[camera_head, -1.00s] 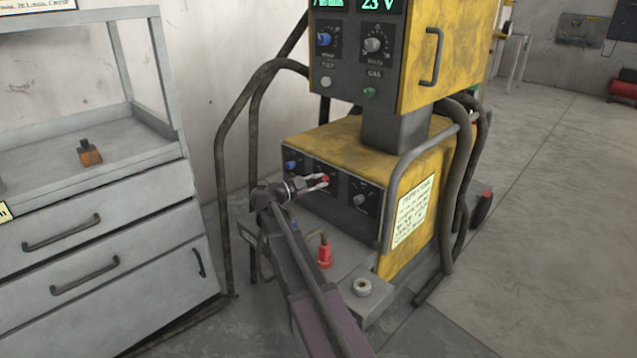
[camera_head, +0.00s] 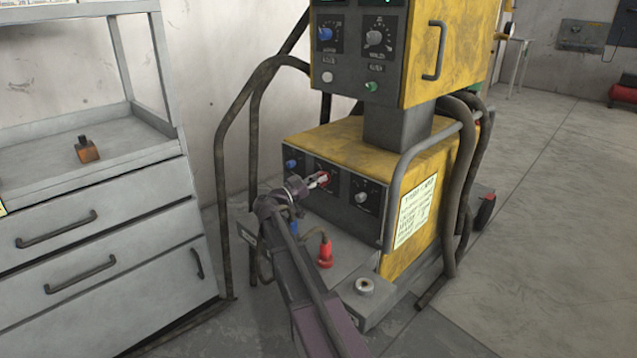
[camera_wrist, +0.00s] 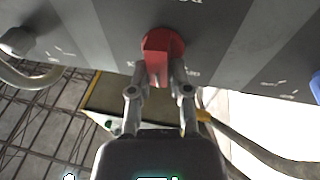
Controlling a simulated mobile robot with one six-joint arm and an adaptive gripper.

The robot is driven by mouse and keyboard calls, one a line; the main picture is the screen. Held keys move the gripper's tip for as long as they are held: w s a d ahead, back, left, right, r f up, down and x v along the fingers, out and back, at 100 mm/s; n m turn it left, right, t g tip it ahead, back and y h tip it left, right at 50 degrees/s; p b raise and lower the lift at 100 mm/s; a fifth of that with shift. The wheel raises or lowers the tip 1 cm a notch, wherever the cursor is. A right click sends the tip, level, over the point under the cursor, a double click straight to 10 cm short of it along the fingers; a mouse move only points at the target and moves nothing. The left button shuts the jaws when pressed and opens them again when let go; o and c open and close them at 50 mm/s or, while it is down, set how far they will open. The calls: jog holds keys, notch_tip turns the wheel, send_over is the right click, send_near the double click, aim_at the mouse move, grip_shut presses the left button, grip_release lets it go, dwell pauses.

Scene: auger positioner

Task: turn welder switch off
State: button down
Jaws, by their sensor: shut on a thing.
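The yellow welder (camera_head: 420,190) stands in the middle of the head view, with a dark lower front panel. The red welder switch (camera_head: 323,179) is the middle knob of that panel. In the wrist view the red switch (camera_wrist: 162,50) is at the top centre. My gripper (camera_head: 318,181) reaches the panel from the front. In the wrist view the two fingers of my gripper (camera_wrist: 160,75) are shut on the switch's red handle, one on each side. The fingers hide part of the handle, and the printed labels around it are only partly readable.
A blue knob (camera_head: 291,164) and a grey knob (camera_head: 361,197) flank the switch. A red connector (camera_head: 325,252) stands below the panel. A grey drawer cabinet (camera_head: 110,225) is on the left. Thick hoses (camera_head: 466,190) hang at the welder's right.

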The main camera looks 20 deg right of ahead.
jog(key=shift+n+t, duration=0.6)
jog(key=shift+n, duration=0.8)
jog(key=c, duration=0.6)
grip_release()
jog(key=shift+m, duration=0.3)
